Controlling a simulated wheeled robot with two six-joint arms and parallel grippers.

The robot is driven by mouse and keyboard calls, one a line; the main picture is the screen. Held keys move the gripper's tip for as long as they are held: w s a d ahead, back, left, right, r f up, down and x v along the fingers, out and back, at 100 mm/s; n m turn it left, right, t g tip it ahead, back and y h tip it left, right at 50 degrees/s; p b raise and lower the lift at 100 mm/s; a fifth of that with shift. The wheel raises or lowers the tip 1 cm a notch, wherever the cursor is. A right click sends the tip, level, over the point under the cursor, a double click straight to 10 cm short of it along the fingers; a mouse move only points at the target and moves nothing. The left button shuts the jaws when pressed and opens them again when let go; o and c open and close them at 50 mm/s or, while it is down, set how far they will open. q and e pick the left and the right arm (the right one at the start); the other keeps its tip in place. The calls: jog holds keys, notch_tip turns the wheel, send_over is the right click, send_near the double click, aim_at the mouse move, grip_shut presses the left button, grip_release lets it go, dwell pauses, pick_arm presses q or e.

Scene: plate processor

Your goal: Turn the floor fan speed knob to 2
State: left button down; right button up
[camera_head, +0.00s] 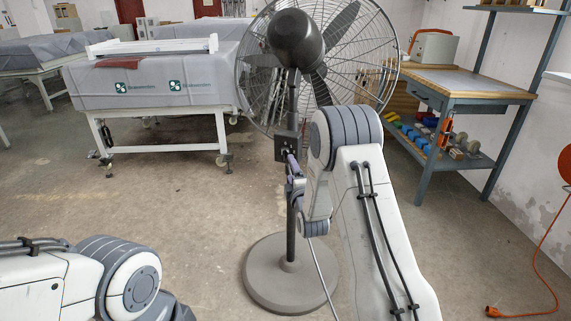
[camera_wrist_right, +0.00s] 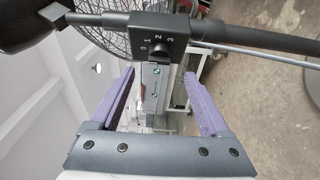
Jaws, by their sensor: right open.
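The floor fan's grey round base (camera_head: 291,273) and pole stand in the middle of the head view. Its dark control box (camera_head: 287,148) is on the pole below the wire cage. In the right wrist view the box (camera_wrist_right: 178,27) carries the marks 0, 1, 2 and 3 around a small dark speed knob (camera_wrist_right: 158,56). I cannot tell which mark the knob points at. My right gripper (camera_wrist_right: 158,76) is open, its purple fingers apart and empty, just short of the knob. In the head view it is partly hidden by my arm. My left gripper is not in view.
The fan's wire cage (camera_head: 355,50) is above the gripper. A thin grey cable (camera_head: 322,272) runs down near the base. A workbench (camera_head: 470,84) stands at right, a covered table (camera_head: 150,88) behind left. Open floor lies left of the fan.

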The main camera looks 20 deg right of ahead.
aim_at(283, 159)
jog(key=w, duration=0.6)
jog(key=w+d+b, duration=0.1)
jog(key=w, duration=0.2)
grip_shut()
jog(key=shift+f+m+b, duration=0.2)
jog(key=shift+m+b, duration=0.1)
jog(key=shift+b, duration=0.4)
jog(key=m+t+h+b, duration=0.1)
jog(key=m+h+b, duration=0.1)
jog(key=m+b, duration=0.3)
jog(key=m+t+h+b, duration=0.1)
jog(key=m+h+b, duration=0.2)
jog(key=m+b, duration=0.2)
jog(key=f+m+t+h+b, duration=0.1)
jog(key=m+h+b, duration=0.2)
jog(key=m+b, duration=0.2)
jog(key=shift+w+a+f+t+b, duration=0.1)
jog(key=shift+w+a+t+b, duration=0.15)
jog(key=shift+t+b, duration=0.2)
jog(key=shift+a+m+g+h+b, duration=0.1)
jog(key=shift+m+g+h+b, duration=0.45)
jog(key=shift+m, duration=0.6)
jog(key=shift+m+g+h+b, duration=0.1)
jog(key=shift+m+h+b, duration=0.2)
jog(key=shift+m+h, duration=0.65)
jog(key=shift+m, duration=0.6)
grip_release()
jog(key=shift+r, duration=0.2)
